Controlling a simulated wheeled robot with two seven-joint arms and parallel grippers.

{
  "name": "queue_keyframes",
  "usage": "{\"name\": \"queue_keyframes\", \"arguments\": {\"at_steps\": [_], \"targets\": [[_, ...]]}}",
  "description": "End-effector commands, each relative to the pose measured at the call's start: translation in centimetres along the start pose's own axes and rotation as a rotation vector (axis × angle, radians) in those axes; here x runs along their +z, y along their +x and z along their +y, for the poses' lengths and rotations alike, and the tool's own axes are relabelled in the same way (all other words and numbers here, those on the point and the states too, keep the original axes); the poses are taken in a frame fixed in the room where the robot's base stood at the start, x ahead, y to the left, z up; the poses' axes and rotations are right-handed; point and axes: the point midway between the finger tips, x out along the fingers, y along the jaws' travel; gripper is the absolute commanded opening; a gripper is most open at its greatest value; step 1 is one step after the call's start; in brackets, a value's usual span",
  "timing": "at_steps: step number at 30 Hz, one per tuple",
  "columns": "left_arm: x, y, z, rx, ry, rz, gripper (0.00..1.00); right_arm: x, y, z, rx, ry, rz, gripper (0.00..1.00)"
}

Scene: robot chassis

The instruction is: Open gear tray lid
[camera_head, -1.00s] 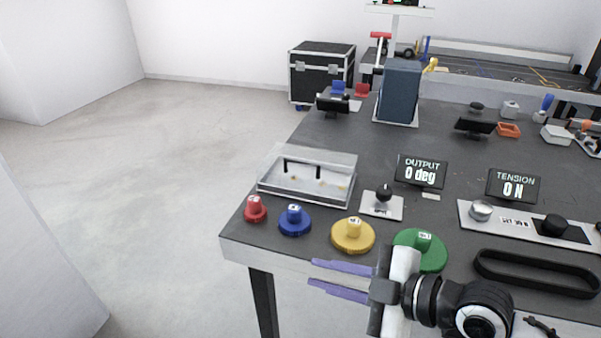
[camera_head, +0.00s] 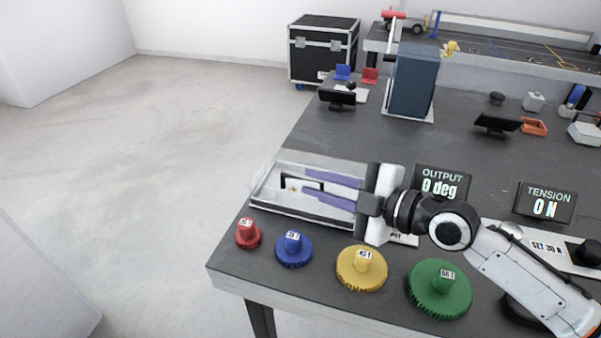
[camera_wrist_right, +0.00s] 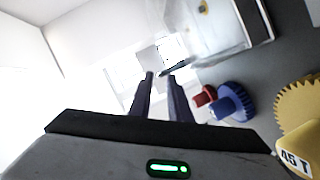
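The gear tray (camera_head: 283,208) is a shallow light box with a clear lid at the table's left edge; the lid looks closed. A black handle bar (camera_head: 285,180) stands on the lid, near my fingertips. My right gripper (camera_head: 304,181) reaches in from the right over the tray, its two purple fingers apart and nothing visible between them. The hand hides the tray's right end. In the right wrist view the tray (camera_wrist_right: 243,45) is at upper right, and the fingertips (camera_wrist_right: 160,76) are near a dark bar. Whether they touch it, I cannot tell. My left gripper is out of view.
Red (camera_head: 248,235), blue (camera_head: 294,250), yellow (camera_head: 361,268) and green (camera_head: 439,289) gears stand along the front edge. The OUTPUT display (camera_head: 441,183) and TENSION display (camera_head: 546,203) stand to the right. A blue-grey block (camera_head: 413,80) stands behind. The table between tray and block is clear.

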Motion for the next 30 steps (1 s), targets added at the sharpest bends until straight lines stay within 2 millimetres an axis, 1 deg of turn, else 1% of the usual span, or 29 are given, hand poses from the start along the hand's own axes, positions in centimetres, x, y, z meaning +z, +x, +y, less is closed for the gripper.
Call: {"name": "queue_keyframes", "arguments": {"at_steps": [1,3,6,9,12,19,20,22,23,30], "targets": [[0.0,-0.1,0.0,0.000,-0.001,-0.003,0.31,-0.1,1.0,0.2,0.002,0.002,0.002,0.17],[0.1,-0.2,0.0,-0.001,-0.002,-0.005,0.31,-0.1,2.1,0.2,0.002,0.001,0.001,0.17],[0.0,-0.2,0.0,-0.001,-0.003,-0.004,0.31,0.0,3.3,0.1,0.001,0.000,0.000,0.17],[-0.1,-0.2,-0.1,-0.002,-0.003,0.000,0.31,0.0,4.1,0.0,0.000,0.000,0.000,0.17],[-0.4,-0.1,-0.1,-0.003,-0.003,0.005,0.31,0.0,4.4,0.0,0.000,-0.001,-0.001,0.17],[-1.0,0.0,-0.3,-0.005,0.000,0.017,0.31,0.0,4.5,0.0,0.000,-0.001,-0.001,0.17],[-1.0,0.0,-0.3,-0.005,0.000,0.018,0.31,0.0,4.5,0.0,0.000,-0.001,-0.001,0.14],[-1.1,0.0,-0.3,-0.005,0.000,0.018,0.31,0.0,4.4,0.0,0.000,-0.001,-0.001,0.02],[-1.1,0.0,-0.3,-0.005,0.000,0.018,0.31,0.0,4.4,0.0,0.000,-0.001,-0.001,0.00],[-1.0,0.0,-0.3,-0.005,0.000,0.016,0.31,0.0,4.4,0.0,0.000,0.000,-0.001,0.00]]}}
